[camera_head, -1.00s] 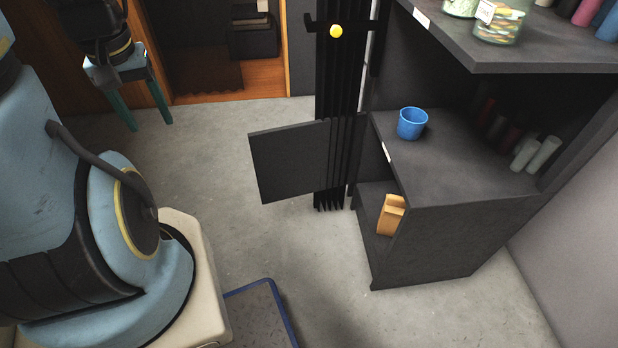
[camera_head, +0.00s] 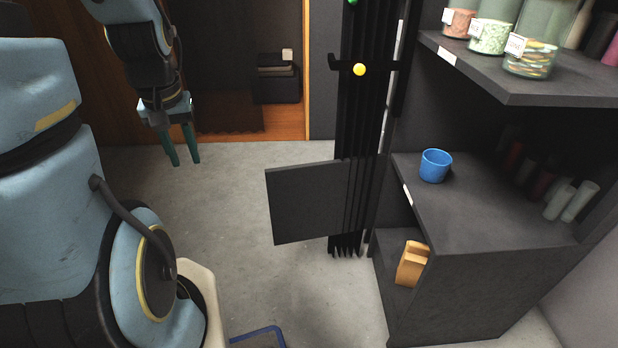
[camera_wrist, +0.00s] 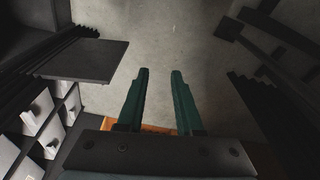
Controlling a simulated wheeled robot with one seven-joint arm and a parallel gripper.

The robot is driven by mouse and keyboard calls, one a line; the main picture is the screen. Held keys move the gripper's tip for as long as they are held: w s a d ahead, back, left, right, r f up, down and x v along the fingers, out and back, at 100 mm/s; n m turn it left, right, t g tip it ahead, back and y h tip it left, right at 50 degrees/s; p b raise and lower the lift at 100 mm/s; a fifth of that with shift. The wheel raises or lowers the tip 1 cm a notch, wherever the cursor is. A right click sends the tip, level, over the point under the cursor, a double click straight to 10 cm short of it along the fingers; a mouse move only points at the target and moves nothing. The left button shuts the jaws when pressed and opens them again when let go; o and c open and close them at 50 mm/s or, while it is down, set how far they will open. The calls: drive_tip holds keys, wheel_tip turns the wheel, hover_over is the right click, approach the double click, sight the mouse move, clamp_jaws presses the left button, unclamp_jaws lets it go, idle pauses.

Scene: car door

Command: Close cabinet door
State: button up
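The dark grey cabinet door (camera_head: 308,203) stands swung open to the left of the lower cabinet compartment (camera_head: 392,262). A block-shaped orange-tan item (camera_head: 412,264) sits in that open compartment. My gripper (camera_head: 182,148) hangs at the upper left in the head view, fingers pointing down, well apart from the door. In the wrist view my gripper (camera_wrist: 159,75) has its two green fingers apart with nothing between them. A dark flat panel (camera_wrist: 85,60), which looks like the door, shows left of the fingers there. The door's handle cannot be made out.
A blue cup (camera_head: 435,165) stands on the cabinet top, and jars (camera_head: 490,37) stand on the upper shelf. The grey floor (camera_head: 235,215) between arm and door is clear.

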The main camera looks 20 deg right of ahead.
drive_tip(key=w+d, duration=0.2)
drive_tip(key=w+d+p, duration=0.1)
drive_tip(key=w+d, duration=0.1)
drive_tip(key=w, duration=0.1)
drive_tip(key=w+d+f, duration=0.1)
drive_tip(key=w, duration=0.1)
drive_tip(key=shift+w+d, duration=0.35)
drive_tip(key=shift+d, duration=0.05)
drive_tip(key=c, duration=0.3)
drive_tip(key=shift+t, duration=0.5)
drive_tip(key=w+d, duration=0.2)
drive_tip(key=w+d+f+p, duration=0.1)
drive_tip(key=w+d, duration=0.1)
drive_tip(key=d, duration=0.1)
drive_tip(key=w+d+f+p, duration=0.1)
drive_tip(key=w+d, duration=0.1)
drive_tip(key=shift+d+f, duration=0.15)
drive_tip(key=shift+f, duration=0.1)
clamp_jaws()
drive_tip(key=w+d+f+t+p, duration=0.1)
drive_tip(key=w+d+f, duration=0.2)
drive_tip(key=d, duration=0.4)
drive_tip(key=w+d+f+p, duration=0.1)
drive_tip(key=w+d+f, duration=0.1)
drive_tip(key=d+f, duration=0.35)
wheel_tip(320, 180, down, 8)
drive_tip(key=d+p, duration=0.1)
drive_tip(key=shift+s+d, duration=0.15)
drive_tip(key=shift+s, duration=0.2)
drive_tip(key=shift+s, duration=0.15)
